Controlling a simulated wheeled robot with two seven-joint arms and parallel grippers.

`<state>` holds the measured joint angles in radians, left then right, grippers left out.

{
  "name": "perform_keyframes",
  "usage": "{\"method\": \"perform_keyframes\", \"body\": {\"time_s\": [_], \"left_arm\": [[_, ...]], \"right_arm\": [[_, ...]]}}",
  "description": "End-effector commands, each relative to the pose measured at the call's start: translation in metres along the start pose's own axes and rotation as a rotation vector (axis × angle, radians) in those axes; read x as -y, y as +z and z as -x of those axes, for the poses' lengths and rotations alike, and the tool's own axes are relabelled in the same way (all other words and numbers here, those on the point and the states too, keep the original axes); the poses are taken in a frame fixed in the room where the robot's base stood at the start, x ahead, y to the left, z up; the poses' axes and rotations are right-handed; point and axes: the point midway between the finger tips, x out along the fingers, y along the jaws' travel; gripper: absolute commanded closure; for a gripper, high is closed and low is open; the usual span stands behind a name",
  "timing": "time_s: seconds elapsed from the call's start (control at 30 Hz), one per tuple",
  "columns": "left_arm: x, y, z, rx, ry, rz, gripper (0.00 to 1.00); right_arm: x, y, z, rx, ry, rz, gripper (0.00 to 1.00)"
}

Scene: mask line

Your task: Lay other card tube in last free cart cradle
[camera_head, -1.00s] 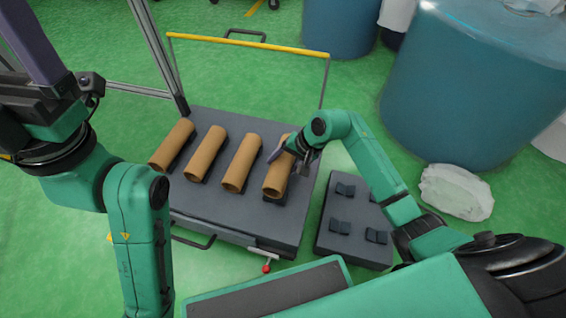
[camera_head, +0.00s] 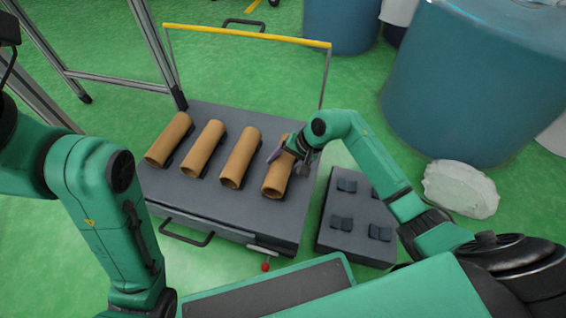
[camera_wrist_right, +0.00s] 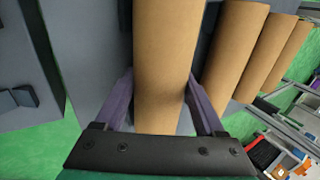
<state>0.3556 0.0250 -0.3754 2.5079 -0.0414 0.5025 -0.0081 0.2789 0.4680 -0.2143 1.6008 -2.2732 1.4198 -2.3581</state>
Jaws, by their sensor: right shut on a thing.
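A brown card tube (camera_head: 276,183) lies at the right end of a row on the dark grey cart (camera_head: 245,112). My right gripper (camera_head: 283,154) is shut on this tube near its far end. In the right wrist view the tube (camera_wrist_right: 165,65) runs between the two purple fingers. I cannot tell whether it rests fully in its cradle, which is hidden beneath it. Three other tubes lie in cradles to its left: a far-left one (camera_head: 168,140), a second (camera_head: 203,150) and a third (camera_head: 240,159). My left gripper is out of view; its arm shows at left.
A dark grey stand (camera_head: 329,238) with several empty cradles sits on the green floor right of the cart. The cart has a yellow-topped handle (camera_head: 247,36). A blue drum (camera_head: 470,85) and a white bag (camera_head: 460,189) stand further right.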

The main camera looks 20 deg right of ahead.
Motion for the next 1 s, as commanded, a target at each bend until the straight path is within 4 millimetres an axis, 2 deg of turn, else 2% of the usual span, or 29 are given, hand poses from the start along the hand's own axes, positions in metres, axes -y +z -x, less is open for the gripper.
{"method": "perform_keyframes", "body": {"time_s": [0.5,0.53,0.6,1.0], "left_arm": [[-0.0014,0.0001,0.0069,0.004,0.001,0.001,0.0],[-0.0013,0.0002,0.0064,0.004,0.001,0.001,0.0],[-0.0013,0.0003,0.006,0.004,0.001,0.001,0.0],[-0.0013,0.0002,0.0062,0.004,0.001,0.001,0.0]], "right_arm": [[-0.0023,-0.0003,-0.0048,-0.001,-0.001,0.0,0.85],[-0.002,-0.0002,-0.0043,-0.001,-0.001,0.0,0.21],[-0.0021,-0.0001,-0.0041,0.0,0.0,0.0,0.0],[-0.0053,0.0003,-0.0057,0.002,0.008,-0.002,0.0]]}}
